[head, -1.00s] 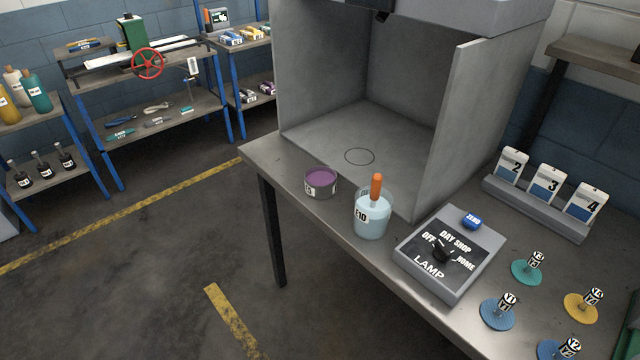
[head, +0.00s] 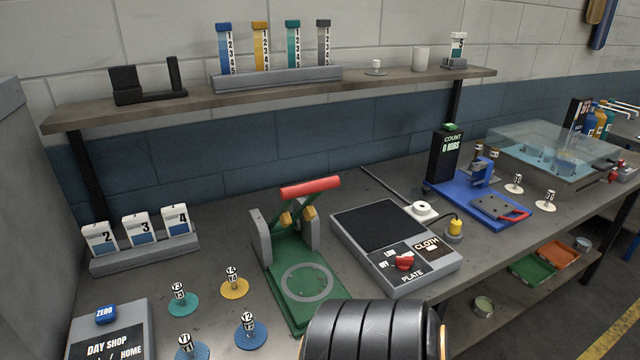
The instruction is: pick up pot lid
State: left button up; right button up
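No thing is clearly marked as the pot lid. Lid-like discs with upright labelled knobs stand on the bench: a teal disc (head: 182,303), a yellow disc (head: 234,288), a blue disc (head: 251,334) and another blue disc (head: 190,350) cut by the bottom edge. Two small white discs with similar knobs, a left one (head: 513,188) and a right one (head: 545,206), stand before a clear-covered bath (head: 560,180) at the right. I cannot tell which of these, if any, is the pot lid. Neither of my grippers shows in the head view.
A green press (head: 300,290) with a red handle stands mid-bench, beside a grey plate-and-cloth unit (head: 395,245). A blue counter stand (head: 480,205) is farther right. Numbered cards (head: 140,228) stand at left. A shelf (head: 380,85) runs along the wall. A black ribbed part, apparently mine, covers the bottom centre.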

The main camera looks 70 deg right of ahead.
aim_at(425, 194)
jog(key=k+l+z, duration=0.15)
jog(key=l+z, duration=0.25)
jog(key=k+l+z, duration=0.1)
jog(key=z, duration=0.3)
jog(key=l, duration=0.1)
